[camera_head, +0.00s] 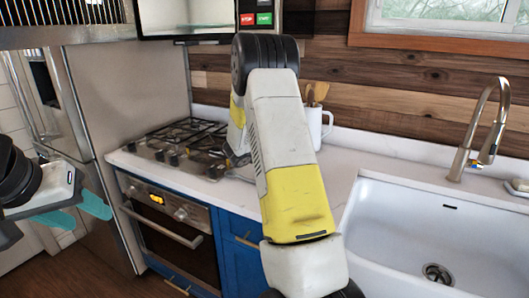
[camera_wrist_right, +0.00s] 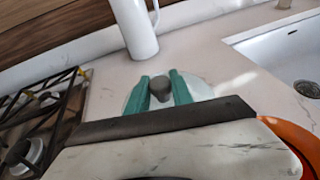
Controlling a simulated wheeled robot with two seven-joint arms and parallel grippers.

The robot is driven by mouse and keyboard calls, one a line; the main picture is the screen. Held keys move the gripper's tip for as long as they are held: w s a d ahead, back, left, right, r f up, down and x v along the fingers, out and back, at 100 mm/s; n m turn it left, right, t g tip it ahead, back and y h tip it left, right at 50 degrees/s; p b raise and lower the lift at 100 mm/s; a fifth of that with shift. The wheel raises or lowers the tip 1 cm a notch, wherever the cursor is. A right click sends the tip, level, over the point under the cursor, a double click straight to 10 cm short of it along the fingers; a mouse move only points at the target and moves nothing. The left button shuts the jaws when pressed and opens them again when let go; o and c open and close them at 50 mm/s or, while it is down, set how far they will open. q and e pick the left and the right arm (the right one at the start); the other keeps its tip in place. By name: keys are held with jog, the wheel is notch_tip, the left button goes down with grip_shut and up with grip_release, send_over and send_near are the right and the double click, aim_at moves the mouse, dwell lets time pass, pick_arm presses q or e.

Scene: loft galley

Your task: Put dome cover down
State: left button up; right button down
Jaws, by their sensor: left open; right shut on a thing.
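In the right wrist view, the teal fingertips of my right gripper (camera_wrist_right: 160,90) are shut on the grey knob of the dome cover (camera_wrist_right: 197,87). The cover's pale rounded body shows on both sides of the fingers, over the white counter. I cannot tell whether its rim touches the counter. In the head view my right arm crosses the middle and hides that gripper and most of the cover. My left gripper (camera_head: 82,212) is open and empty at the left, in front of the tall steel fridge and well away from the counter.
A white jug (camera_head: 316,125) with wooden utensils stands behind my right arm, and close to the cover in the right wrist view (camera_wrist_right: 137,28). The gas hob (camera_head: 180,140) lies left, above an oven (camera_head: 165,225). The white sink (camera_head: 420,225) and tap (camera_head: 480,130) lie right.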

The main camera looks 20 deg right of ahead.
jog(key=shift+f, duration=0.15)
jog(key=c, duration=1.1)
grip_release()
